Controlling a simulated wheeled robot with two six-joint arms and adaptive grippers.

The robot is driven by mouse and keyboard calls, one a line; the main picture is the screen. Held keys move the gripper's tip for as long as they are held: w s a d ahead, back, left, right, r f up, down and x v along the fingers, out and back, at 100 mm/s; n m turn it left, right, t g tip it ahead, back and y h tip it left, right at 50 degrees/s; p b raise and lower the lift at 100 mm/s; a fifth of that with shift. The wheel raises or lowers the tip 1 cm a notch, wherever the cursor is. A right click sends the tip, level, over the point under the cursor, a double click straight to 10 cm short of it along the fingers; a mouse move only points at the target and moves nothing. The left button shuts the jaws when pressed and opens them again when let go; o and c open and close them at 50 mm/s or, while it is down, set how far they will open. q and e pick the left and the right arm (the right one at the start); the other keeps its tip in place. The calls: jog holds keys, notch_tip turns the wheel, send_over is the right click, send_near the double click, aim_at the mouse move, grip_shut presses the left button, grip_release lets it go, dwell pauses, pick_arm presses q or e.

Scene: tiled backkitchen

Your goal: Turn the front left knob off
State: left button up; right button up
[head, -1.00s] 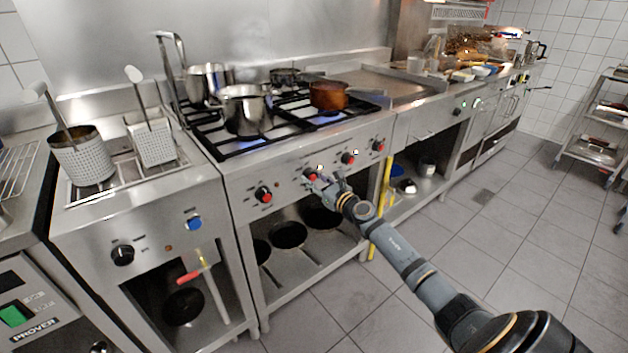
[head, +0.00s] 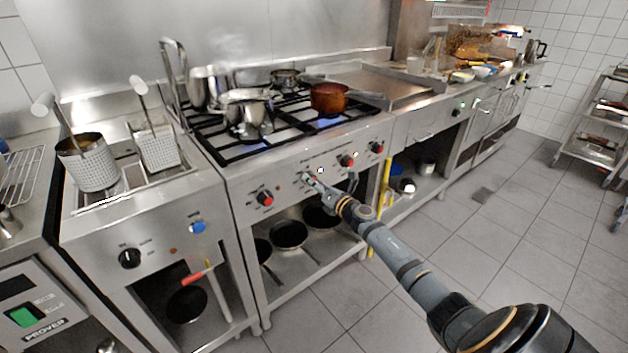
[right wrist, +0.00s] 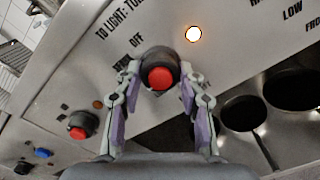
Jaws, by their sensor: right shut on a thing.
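The stove front (head: 328,170) carries a row of several red-capped knobs. My right gripper (head: 314,182) is at the second knob from the left, and its fingers largely hide that knob in the head view. In the right wrist view, the gripper (right wrist: 159,98) has its fingers on both sides of this black knob with a red cap (right wrist: 160,77) and is shut on it. The word OFF is printed beside the knob. The leftmost stove knob (head: 265,198) stands free. My left gripper is out of view.
A steel pot (head: 246,112) and a copper pan (head: 328,97) stand on the burners above, with blue flame showing. An indicator lamp (right wrist: 194,34) glows beside the held knob. Pans (head: 289,235) lie on the shelf below. A fryer (head: 150,215) stands left; floor in front is clear.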

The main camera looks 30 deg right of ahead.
pick_arm(q)
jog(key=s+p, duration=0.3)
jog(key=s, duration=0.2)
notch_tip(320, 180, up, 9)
jog(key=p, duration=0.7)
jog(key=shift+p, duration=0.35)
pick_arm(e)
jog(key=shift+m, duration=10.6)
jog(key=o, duration=1.2)
